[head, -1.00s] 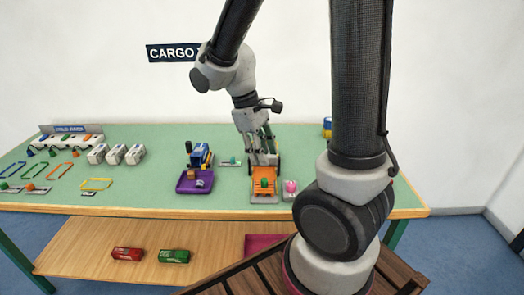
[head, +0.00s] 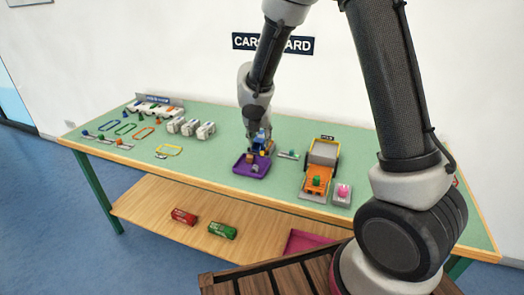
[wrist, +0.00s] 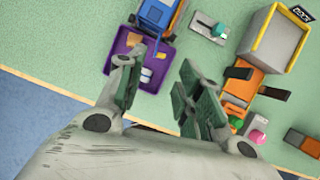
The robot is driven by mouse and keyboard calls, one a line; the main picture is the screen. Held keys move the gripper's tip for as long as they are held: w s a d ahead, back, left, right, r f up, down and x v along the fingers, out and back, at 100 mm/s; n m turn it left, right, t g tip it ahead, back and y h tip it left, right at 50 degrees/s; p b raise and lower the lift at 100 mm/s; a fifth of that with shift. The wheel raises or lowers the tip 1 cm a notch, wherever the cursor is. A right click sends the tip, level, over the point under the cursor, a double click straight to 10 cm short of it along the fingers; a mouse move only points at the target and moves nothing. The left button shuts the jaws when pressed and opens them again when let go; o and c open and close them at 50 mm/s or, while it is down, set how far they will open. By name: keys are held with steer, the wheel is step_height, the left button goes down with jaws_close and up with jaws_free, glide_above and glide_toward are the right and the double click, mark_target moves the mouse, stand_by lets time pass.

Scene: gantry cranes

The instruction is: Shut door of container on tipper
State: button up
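The vehicle that looks like the tipper is an orange truck (head: 318,173) with a grey, open-topped box (head: 323,152) edged in yellow, on the right part of the green table. In the wrist view the box (wrist: 278,42) is at the upper right, with the orange cab (wrist: 240,93) and black wheels below it. I cannot make out a separate door on the box. My gripper (wrist: 157,80) is open and empty, its fingers wide apart. In the head view it is left of the orange truck, above the blue vehicle.
A blue vehicle (wrist: 158,14) stands by a purple tray (wrist: 122,47) holding small items. A grey plate with a green knob (wrist: 219,29) lies between the vehicles. A pink item (head: 343,190) sits right of the orange truck. White blocks (head: 190,127) and coloured loops are farther left.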

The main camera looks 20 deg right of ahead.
steer(key=shift+x, duration=3.9)
steer(key=shift+s, duration=0.1)
